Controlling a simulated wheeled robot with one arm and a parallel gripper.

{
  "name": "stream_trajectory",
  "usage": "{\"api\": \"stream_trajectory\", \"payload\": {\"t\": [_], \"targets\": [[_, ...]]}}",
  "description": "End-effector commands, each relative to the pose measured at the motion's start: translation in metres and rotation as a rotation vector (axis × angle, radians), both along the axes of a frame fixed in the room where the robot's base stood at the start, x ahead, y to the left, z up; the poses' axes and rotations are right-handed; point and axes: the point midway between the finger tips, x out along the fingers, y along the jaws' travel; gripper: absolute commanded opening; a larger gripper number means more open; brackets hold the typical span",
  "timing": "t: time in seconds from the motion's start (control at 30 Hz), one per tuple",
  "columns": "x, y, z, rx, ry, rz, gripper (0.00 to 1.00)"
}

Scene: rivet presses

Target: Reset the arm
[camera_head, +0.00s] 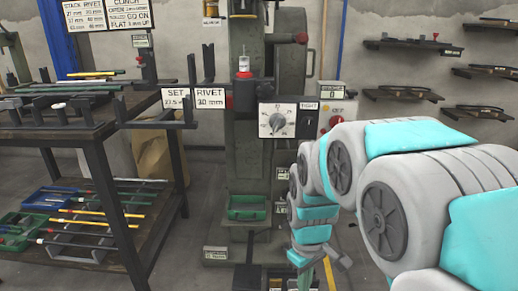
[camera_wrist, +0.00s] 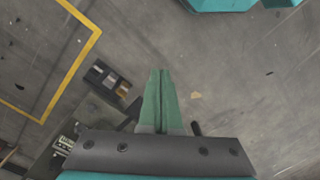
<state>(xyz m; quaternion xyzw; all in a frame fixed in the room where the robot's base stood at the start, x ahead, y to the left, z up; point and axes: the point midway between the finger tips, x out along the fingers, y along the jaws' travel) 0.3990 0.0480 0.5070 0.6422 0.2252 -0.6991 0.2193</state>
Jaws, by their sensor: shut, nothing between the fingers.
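My arm (camera_head: 400,180), white with teal covers, reaches in from the right of the head view and bends downward in front of the rivet press. In the wrist view my gripper (camera_wrist: 161,74) has its two green fingers together, with nothing between them. It points down over the grey floor.
The green rivet press (camera_head: 248,140) stands mid-view, with a dial panel (camera_head: 290,120) partly beside my arm. A dark workbench (camera_head: 75,135) with racks stands left. Wall shelves (camera_head: 412,47) hang right. Yellow floor lines (camera_wrist: 72,70) mark open floor.

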Motion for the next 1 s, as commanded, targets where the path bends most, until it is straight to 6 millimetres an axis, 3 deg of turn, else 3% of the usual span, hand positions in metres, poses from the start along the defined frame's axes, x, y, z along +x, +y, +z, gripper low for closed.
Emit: {"api": "stream_trajectory", "payload": {"t": [0.03,0.1,0.3,0.5,0.6,0.73,1.0], "targets": [[-0.017,-0.007,0.016,-0.002,-0.001,-0.053,0.0],[-0.038,-0.015,0.03,-0.006,0.004,-0.127,0.0],[-0.106,-0.033,0.06,-0.022,0.03,-0.337,0.0],[-0.166,-0.044,0.077,-0.043,0.055,-0.521,0.0],[-0.187,-0.047,0.08,-0.051,0.062,-0.583,0.0],[-0.201,-0.048,0.081,-0.057,0.068,-0.628,0.0],[-0.204,-0.048,0.081,-0.059,0.071,-0.64,0.0]]}}
